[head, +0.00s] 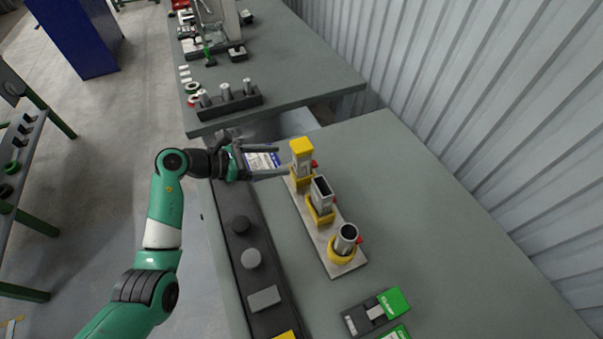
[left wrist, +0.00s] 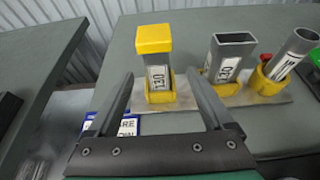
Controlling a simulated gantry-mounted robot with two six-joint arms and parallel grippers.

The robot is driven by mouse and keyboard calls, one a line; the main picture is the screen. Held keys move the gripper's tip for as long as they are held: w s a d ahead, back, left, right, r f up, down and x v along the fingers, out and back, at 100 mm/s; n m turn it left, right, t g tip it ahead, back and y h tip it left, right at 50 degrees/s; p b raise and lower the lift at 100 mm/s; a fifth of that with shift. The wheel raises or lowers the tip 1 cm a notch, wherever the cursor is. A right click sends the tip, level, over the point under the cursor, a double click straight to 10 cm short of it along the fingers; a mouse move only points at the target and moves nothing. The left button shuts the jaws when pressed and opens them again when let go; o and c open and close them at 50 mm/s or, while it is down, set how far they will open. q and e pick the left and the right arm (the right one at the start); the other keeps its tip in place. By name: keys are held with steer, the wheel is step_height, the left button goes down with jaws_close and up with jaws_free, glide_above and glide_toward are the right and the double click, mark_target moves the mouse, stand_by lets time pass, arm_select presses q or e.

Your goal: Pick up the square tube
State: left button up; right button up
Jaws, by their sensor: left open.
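The square tube (head: 302,165) is grey, with a yellow cap on top and a label. It stands upright in a yellow socket at the far end of a metal base plate (head: 327,243). In the left wrist view the square tube (left wrist: 157,74) shows ahead, between the lines of the two fingers. My left gripper (head: 284,161) is open and empty. Its fingertips are close to the tube's left side; I cannot tell whether they reach past its near face. The left gripper's fingers also show in the left wrist view (left wrist: 161,76). My right gripper is not in view.
A rectangular open tube (head: 320,192) and a round tube (head: 346,239) stand in the plate's other sockets. A dark strip (head: 240,265) with several blocks lies along the left edge. Green-and-grey boxes (head: 375,312) lie nearer. The table's right side is clear up to the corrugated wall.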

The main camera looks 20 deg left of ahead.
mark_target(295, 158)
arm_select(q)
steer(key=b+x, duration=0.2)
steer(key=x, duration=0.4)
steer(key=shift+b, duration=0.3)
steer(key=shift+w+d, duration=0.2)
steer(key=b+x, duration=0.4)
steer(key=x, duration=0.1)
steer(key=shift+a+f, duration=0.2)
steer(key=shift+a, duration=0.1)
steer(key=shift+w+d, duration=0.1)
steer(key=shift+w, duration=0.05)
steer(key=shift+r, duration=0.1)
jaws_close()
